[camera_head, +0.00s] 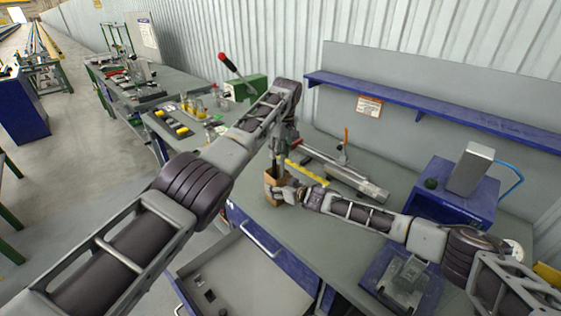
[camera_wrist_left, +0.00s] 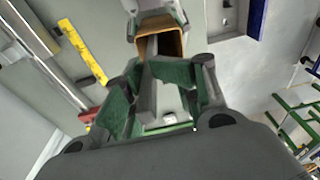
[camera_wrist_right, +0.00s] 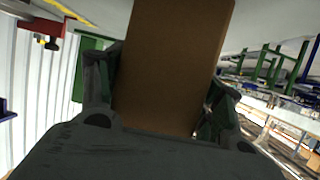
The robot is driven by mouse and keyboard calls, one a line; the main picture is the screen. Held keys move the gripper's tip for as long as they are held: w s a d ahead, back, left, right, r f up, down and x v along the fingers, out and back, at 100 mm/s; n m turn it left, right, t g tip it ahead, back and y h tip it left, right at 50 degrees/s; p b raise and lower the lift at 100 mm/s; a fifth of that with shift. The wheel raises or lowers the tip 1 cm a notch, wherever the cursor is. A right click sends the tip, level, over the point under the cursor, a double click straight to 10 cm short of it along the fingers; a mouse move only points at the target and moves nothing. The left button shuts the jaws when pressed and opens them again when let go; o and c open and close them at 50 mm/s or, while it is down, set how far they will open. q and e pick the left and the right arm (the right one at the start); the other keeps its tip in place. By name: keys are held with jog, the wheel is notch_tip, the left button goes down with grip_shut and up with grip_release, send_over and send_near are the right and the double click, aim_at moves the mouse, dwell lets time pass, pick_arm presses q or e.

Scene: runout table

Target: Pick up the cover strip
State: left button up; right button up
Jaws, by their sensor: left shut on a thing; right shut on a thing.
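My left gripper (camera_head: 281,150) points down above an open-topped brown box (camera_head: 271,182). In the left wrist view its green-padded fingers are shut on a narrow grey strip (camera_wrist_left: 148,92), which runs toward the box's open mouth (camera_wrist_left: 168,38). How deep it reaches inside is hidden. My right gripper (camera_head: 289,193) is shut on the box from the right; the brown wall (camera_wrist_right: 172,65) fills the space between its fingers in the right wrist view. A yellow strip (camera_head: 306,173) lies apart on the bench, and also shows in the left wrist view (camera_wrist_left: 82,52).
A long grey metal rail (camera_head: 345,177) with an orange-handled clamp lies behind the box. A blue case (camera_head: 455,190) and a clear-topped blue tray (camera_head: 403,277) stand right. An open drawer (camera_head: 240,275) juts out in front. The bench (camera_head: 300,240) is clear at its front.

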pick_arm(q)
jog(key=shift+r, duration=0.65)
notch_tip(320, 180, up, 6)
jog(key=shift+r, duration=0.15)
dwell(1.2)
jog(key=shift+a, duration=0.1)
pick_arm(e)
jog(key=o, duration=1.1)
pick_arm(q)
grip_shut()
pick_arm(e)
jog(key=shift+s+d, duration=0.1)
jog(key=shift+v, duration=5.9)
